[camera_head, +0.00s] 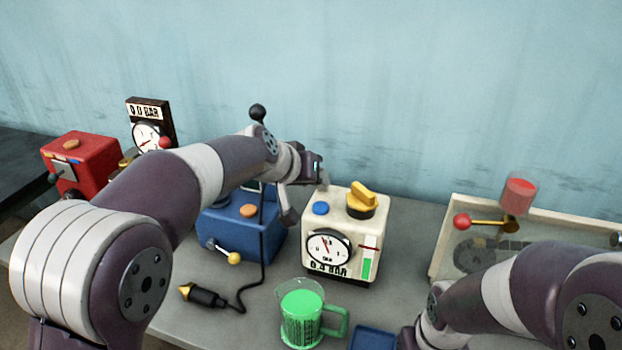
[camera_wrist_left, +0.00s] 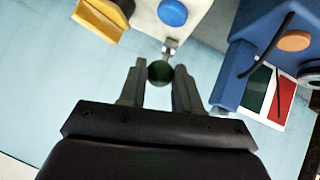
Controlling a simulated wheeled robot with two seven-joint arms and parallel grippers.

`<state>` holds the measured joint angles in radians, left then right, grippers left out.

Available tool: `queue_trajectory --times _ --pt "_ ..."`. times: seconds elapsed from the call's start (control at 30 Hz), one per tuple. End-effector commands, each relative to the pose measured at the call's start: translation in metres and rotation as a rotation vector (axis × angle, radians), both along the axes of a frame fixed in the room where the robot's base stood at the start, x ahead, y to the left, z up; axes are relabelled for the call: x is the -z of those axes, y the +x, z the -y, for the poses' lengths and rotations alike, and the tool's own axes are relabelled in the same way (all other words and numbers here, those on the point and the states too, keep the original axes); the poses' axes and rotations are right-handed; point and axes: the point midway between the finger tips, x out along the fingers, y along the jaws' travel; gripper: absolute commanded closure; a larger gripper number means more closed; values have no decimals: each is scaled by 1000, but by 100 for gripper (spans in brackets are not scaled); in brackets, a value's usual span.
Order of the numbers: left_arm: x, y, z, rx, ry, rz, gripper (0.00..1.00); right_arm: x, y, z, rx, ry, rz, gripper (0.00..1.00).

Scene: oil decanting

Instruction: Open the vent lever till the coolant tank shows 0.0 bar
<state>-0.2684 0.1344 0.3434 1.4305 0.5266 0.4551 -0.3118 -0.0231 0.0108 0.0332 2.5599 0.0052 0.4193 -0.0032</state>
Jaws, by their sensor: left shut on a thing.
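The white tank (camera_head: 345,222) with the green level strip, which I take for the coolant tank, stands mid-table; its display (camera_head: 328,268) reads 0.4 BAR. My left gripper (camera_head: 290,210) is at the tank's back left side. In the left wrist view my left gripper (camera_wrist_left: 159,80) is shut on a dark green ball knob (camera_wrist_left: 159,72). The knob is on a short metal stem (camera_wrist_left: 169,46) at the white tank's side, which fits a vent lever; the head view hides it. My right arm shows at lower right, but its fingertips do not show.
A blue box (camera_head: 240,232) with a yellow-knobbed lever stands left of the white tank. A green jug (camera_head: 301,312) and a black cable plug (camera_head: 205,296) are in front. A red box (camera_head: 80,160) stands far left, a shallow tray (camera_head: 441,240) at right.

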Motion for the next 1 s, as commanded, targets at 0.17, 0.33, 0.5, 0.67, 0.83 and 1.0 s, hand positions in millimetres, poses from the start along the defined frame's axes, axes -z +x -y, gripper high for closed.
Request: queue_trajectory --times 0.17,0.33,0.5,0.67,0.83,1.0 --pt "8 -2 0 3 5 -17 100 1 0 0 0 0 0 100" --pt "9 -2 0 3 6 -19 100 1 0 0 0 0 0 100" --pt "7 -2 0 3 5 -15 42 1 0 0 0 0 0 100" --pt "5 -1 0 2 3 -10 42 1 0 0 0 0 0 100" --pt "-3 -7 -4 1 2 -5 42 2 0 0 0 0 0 100" --pt "-31 -34 -22 -1 2 -2 42 6 0 0 0 0 0 100"
